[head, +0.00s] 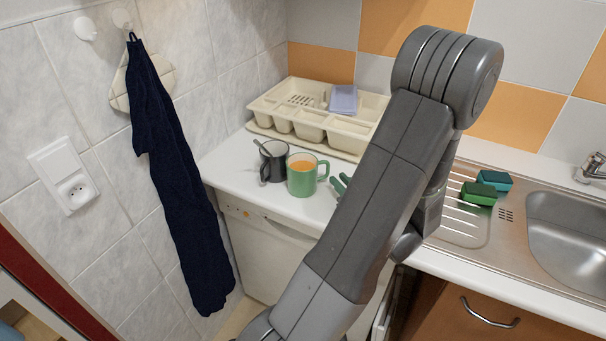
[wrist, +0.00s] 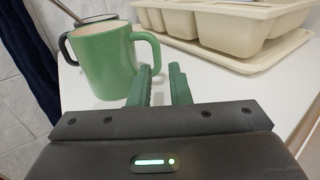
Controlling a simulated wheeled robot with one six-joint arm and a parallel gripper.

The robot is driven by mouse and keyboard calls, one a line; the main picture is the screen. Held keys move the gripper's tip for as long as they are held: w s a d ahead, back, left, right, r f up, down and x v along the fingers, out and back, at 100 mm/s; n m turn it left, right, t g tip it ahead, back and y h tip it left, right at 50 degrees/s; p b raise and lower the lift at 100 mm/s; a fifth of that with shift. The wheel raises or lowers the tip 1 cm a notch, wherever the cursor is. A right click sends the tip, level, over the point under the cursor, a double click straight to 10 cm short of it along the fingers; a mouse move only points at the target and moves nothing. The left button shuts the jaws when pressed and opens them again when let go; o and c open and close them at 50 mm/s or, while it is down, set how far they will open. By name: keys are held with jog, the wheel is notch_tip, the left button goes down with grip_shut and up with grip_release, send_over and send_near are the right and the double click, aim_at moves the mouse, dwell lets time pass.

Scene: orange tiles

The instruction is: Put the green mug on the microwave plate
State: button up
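The green mug (head: 302,176) stands upright on the white counter, with an orange-coloured content and its handle toward the right. In the wrist view the mug (wrist: 104,62) is ahead and to the left, its handle just beyond the fingertips. My gripper (head: 340,184) is low over the counter, just right of the handle. In the wrist view its two green fingers (wrist: 162,70) are apart, with a narrow gap and nothing clearly held between them. I cannot tell whether a finger touches the handle. No microwave plate shows in either view.
A dark mug (head: 273,160) with a spoon stands close on the green mug's left. A cream cutlery tray (head: 312,124) lies behind. Sponges (head: 478,193) lie on the steel sink unit at right. A dark towel (head: 180,190) hangs at left.

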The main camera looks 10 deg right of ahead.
aim_at(329, 169)
jog(key=x, duration=0.1)
jog(key=p+x, duration=0.1)
jog(key=x, duration=0.3)
jog(key=shift+a+r, duration=0.2)
jog(key=shift+r, duration=0.15)
jog(key=shift+w+a+p, duration=0.15)
jog(key=shift+w+p, duration=0.15)
jog(key=shift+w, duration=0.25)
jog(key=shift+c, duration=0.5)
grip_shut()
